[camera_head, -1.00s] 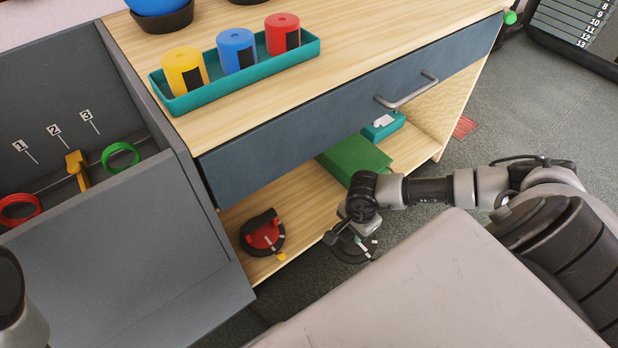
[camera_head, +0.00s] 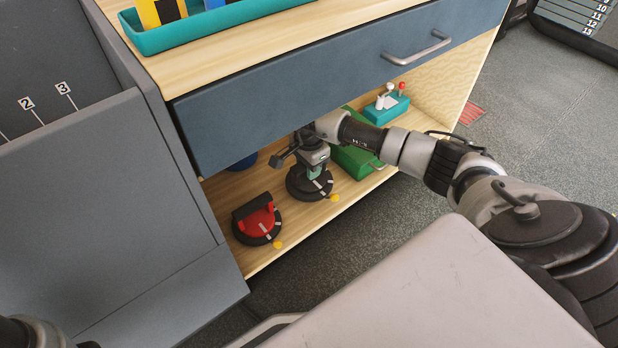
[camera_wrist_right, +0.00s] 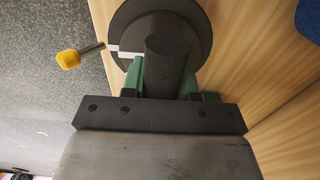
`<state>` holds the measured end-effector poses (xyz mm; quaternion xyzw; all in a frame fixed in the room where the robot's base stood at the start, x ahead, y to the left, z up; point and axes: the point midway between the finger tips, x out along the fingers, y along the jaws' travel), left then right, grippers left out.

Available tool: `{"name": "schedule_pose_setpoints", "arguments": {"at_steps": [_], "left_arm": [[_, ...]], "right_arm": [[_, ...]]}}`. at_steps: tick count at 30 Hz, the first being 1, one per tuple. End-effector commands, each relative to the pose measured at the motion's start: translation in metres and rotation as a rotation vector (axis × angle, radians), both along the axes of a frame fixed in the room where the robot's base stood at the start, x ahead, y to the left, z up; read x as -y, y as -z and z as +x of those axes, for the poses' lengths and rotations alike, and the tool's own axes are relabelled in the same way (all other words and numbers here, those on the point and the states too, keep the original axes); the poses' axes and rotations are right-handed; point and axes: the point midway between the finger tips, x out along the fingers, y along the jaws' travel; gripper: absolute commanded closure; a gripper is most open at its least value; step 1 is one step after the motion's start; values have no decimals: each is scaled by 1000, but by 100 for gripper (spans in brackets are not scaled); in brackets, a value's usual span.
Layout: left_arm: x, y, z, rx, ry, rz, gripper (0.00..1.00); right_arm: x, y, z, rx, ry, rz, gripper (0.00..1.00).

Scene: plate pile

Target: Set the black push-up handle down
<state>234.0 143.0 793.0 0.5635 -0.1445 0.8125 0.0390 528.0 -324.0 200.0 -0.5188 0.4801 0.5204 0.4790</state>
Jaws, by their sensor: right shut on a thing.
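The black push-up handle (camera_head: 298,190) has a round black base with a white mark and a yellow knob (camera_head: 334,198). It is at the lower shelf (camera_head: 285,228), upright; I cannot tell whether its base touches the wood. My right gripper (camera_head: 319,177) reaches in from the right and is shut on its grip bar. In the right wrist view, the green fingers (camera_wrist_right: 168,88) are on both sides of the dark bar (camera_wrist_right: 168,60), with the round base (camera_wrist_right: 199,22) beyond. My left gripper is not in view.
A similar red-and-black handle (camera_head: 258,222) stands to the left on the shelf. A green box (camera_head: 357,160) and a teal joystick box (camera_head: 388,108) are to the right. A drawer (camera_head: 300,90) overhangs the shelf. A grey bin (camera_head: 110,210) stands left.

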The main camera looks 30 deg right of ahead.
Motion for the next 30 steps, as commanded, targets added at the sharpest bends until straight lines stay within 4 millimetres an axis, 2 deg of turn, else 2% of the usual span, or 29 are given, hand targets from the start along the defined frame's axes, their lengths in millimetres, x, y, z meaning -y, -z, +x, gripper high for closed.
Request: {"name": "schedule_pose_setpoints", "arguments": {"at_steps": [4,12,24,25,29,30], "left_arm": [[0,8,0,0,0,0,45],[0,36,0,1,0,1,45],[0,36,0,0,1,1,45],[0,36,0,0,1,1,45],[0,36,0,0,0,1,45],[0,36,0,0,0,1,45]], "right_arm": [[0,6,2,2,0,1,100],[-1,35,1,3,-1,2,100],[0,36,1,3,0,0,100],[0,37,0,-1,0,0,67],[0,37,0,-1,0,0,47],[0,37,0,-1,0,0,46]]}}
